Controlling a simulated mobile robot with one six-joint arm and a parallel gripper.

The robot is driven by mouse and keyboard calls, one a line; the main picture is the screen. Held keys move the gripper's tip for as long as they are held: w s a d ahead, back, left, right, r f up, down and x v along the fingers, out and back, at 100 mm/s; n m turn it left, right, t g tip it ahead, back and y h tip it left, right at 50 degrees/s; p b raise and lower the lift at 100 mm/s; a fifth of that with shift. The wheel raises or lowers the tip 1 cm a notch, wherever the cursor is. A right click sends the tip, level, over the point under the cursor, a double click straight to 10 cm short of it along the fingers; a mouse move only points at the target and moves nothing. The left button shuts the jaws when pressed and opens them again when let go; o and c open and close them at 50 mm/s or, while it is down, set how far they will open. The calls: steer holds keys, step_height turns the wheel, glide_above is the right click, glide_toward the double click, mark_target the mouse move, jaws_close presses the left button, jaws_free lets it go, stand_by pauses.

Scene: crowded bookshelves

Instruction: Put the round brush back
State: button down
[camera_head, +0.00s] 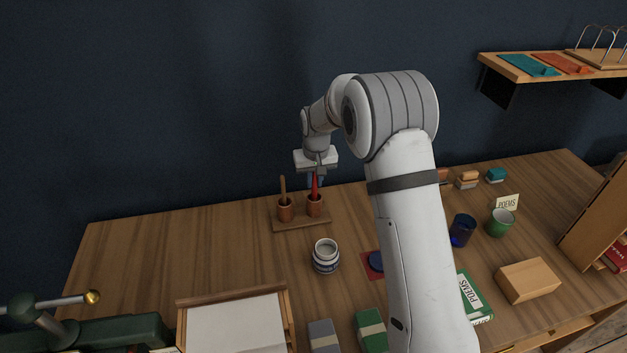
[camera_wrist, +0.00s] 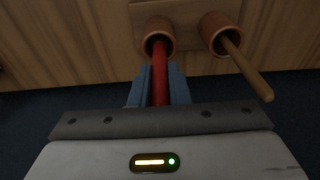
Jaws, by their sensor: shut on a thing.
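A red-handled brush (camera_head: 315,187) stands in the right of two terracotta cups (camera_head: 314,206) on a wooden stand (camera_head: 301,222). My gripper (camera_head: 316,181) is above that cup and shut on the red handle. In the wrist view the red brush (camera_wrist: 160,80) runs from between my blue fingers (camera_wrist: 159,88) into the mouth of the cup (camera_wrist: 158,32). Its lower end is hidden inside the cup. A brush with a tan wooden handle (camera_head: 283,188) leans in the left cup (camera_head: 285,210). It also shows in the wrist view (camera_wrist: 246,68).
A white and blue jar (camera_head: 325,256) stands in front of the stand. A framed white sheet (camera_head: 236,324) lies at the front left. Blue (camera_head: 462,230) and green (camera_head: 501,222) cups and a wooden block (camera_head: 527,281) are at the right. The table left of the stand is clear.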

steer(key=shift+f, duration=0.25)
steer(key=c, duration=1.4)
jaws_free()
steer(key=shift+r, duration=0.1)
steer(key=r+p, duration=0.2)
steer(key=r, duration=0.2)
steer(key=s+r+p, duration=0.1)
steer(key=r+p, duration=0.1)
steer(key=r, duration=0.2)
steer(key=r+p, duration=0.2)
steer(key=r, duration=0.2)
steer(key=shift+s+d+r, duration=0.15)
steer(key=shift+s+r, duration=0.05)
steer(key=s+d+r+m+t, duration=0.2)
steer(key=s+d+r, duration=1)
steer(key=s+r, duration=0.25)
steer(key=shift+m+t, duration=0.5)
steer(key=shift+m, duration=0.1)
steer(key=s+d, duration=0.2)
steer(key=s, duration=0.5)
steer(key=s+d, duration=0.2)
steer(key=s, duration=0.5)
steer(key=s+d+f, duration=0.1)
steer(key=s+d, duration=0.1)
steer(key=s, duration=0.4)
steer(key=shift+s+d, duration=0.25)
steer(key=shift+s, duration=0.15)
